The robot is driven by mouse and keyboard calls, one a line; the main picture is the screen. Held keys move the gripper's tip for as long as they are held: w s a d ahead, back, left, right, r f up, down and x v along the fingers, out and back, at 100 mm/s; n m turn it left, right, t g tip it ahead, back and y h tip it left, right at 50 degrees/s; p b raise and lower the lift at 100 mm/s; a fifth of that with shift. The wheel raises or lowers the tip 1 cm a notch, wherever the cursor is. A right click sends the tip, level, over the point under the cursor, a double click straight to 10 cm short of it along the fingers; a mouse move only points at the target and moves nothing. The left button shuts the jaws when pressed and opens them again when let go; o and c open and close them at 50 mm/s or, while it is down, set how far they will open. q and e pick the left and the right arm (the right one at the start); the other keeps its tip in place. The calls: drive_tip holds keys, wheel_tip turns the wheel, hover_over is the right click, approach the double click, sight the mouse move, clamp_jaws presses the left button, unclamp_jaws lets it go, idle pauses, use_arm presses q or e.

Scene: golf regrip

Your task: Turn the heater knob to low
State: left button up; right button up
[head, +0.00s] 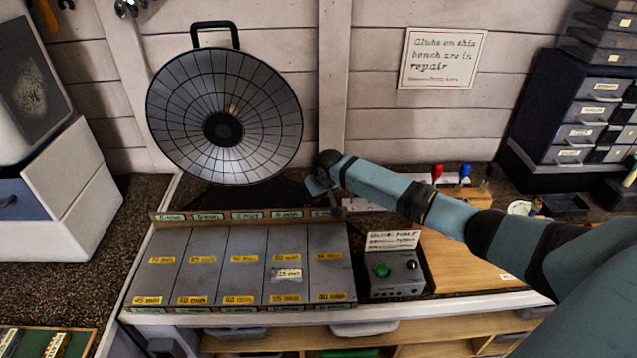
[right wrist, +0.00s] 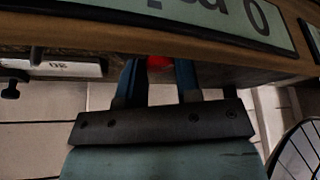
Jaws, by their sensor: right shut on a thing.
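The heater (head: 223,105) is a round dish with a dark centre and a top handle, standing at the back of the bench on a dark base (head: 262,190). My right gripper (head: 318,187) reaches in from the right, low beside the base, behind the row of grey trays. In the right wrist view, my gripper's two fingers (right wrist: 160,75) are shut on a small round red part (right wrist: 160,63), which looks like the heater knob. It is mostly hidden by the fingers and the wooden edge above. Its setting marks cannot be seen. My left gripper is not in view.
A row of labelled grey trays (head: 195,250) lies just in front of my right gripper. A control box (head: 397,277) with a green button and black knob stands to their right. Screwdrivers stand in a wooden holder (head: 465,195) behind my forearm.

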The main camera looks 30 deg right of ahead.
drive_tip(key=shift+a+m+h+p, duration=0.1)
drive_tip(key=shift+m+h+p, duration=0.7)
drive_tip(key=shift+m, duration=1.1)
drive_tip(key=o, duration=0.9)
drive_tip(key=shift+r, duration=0.1)
drive_tip(key=b+v, duration=0.1)
drive_tip(key=v, duration=1.2)
drive_tip(key=shift+r+b, duration=0.4)
drive_tip(key=shift+a+f, duration=0.1)
